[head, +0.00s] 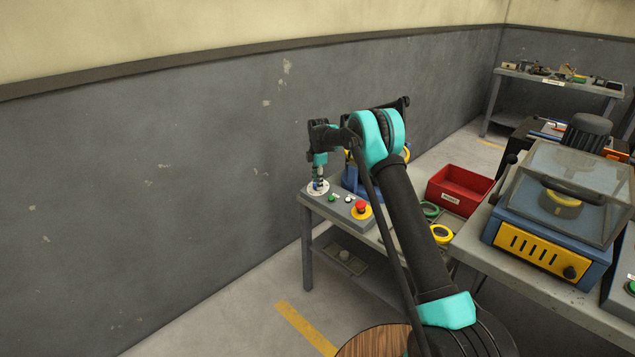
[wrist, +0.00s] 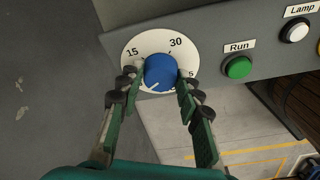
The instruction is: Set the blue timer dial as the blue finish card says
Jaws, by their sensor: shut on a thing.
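The blue timer dial (wrist: 160,70) sits on a round white scale plate (wrist: 143,43) on the grey control panel. The plate reads 15 at upper left and 30 at upper right; a number ending in 5 at the right is partly covered by a finger. A small pale mark on the dial appears to point to the lower left. My gripper (wrist: 161,76) is shut on the dial, one finger on each side; in the head view my gripper (head: 319,180) reaches down over the panel's left end. I cannot make out a blue finish card in either view.
Beside the dial are a green Run button (wrist: 238,67), a white Lamp button (wrist: 298,31) and a red stop button (head: 361,207) on yellow. A red bin (head: 460,186) and green and yellow rings (head: 442,233) lie right. The wall stands close behind.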

